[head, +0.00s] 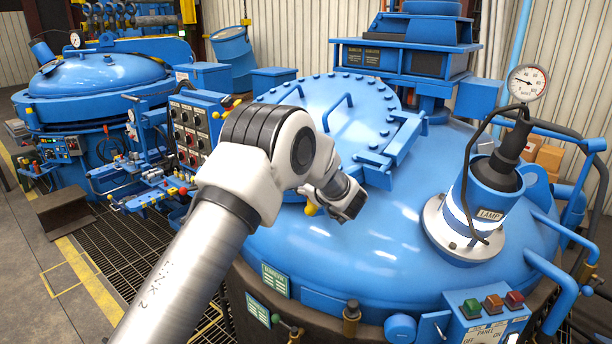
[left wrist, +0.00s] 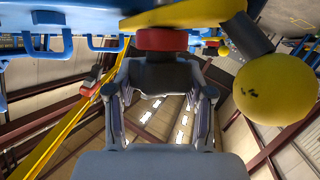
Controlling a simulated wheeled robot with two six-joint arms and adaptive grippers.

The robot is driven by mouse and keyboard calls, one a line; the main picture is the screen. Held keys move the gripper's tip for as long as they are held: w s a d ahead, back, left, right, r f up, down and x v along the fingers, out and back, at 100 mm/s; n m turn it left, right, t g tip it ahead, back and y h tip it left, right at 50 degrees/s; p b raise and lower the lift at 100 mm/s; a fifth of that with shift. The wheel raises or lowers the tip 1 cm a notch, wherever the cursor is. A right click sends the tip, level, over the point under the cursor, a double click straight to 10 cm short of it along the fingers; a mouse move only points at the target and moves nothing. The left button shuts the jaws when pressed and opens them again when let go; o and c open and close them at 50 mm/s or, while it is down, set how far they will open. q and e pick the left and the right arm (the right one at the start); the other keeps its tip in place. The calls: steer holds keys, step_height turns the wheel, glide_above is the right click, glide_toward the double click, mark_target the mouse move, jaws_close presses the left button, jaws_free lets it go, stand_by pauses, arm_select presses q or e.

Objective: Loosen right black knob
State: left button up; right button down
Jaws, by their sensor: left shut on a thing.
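My left arm comes in from the lower left in the head view and bends at a large white joint. Its wrist end (head: 342,196) hangs over the blue furnace lid, and the fingers cannot be made out there. In the left wrist view my left gripper (left wrist: 163,78) is shut on a dark piece, apparently a black knob (left wrist: 163,70), directly under a red disc (left wrist: 162,39). The fingers hide much of it, and I cannot tell which knob it is. Small dark knobs also show on the blue control panel (head: 190,134). My right gripper is not in view.
In the left wrist view a yellow ball (left wrist: 276,89) on a dark stem is close at right, and a yellow bar (left wrist: 66,127) runs along the left. In the head view a lamp housing (head: 487,205), gauge (head: 526,83) and push-button box (head: 488,318) stand at right.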

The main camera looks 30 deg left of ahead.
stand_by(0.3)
arm_select(q)
steer(key=o, duration=1.2)
steer(key=shift+w+a+f, duration=0.1)
steer(key=shift+a, duration=0.05)
steer(key=v, duration=1.2)
steer(key=shift+w+f, duration=0.1)
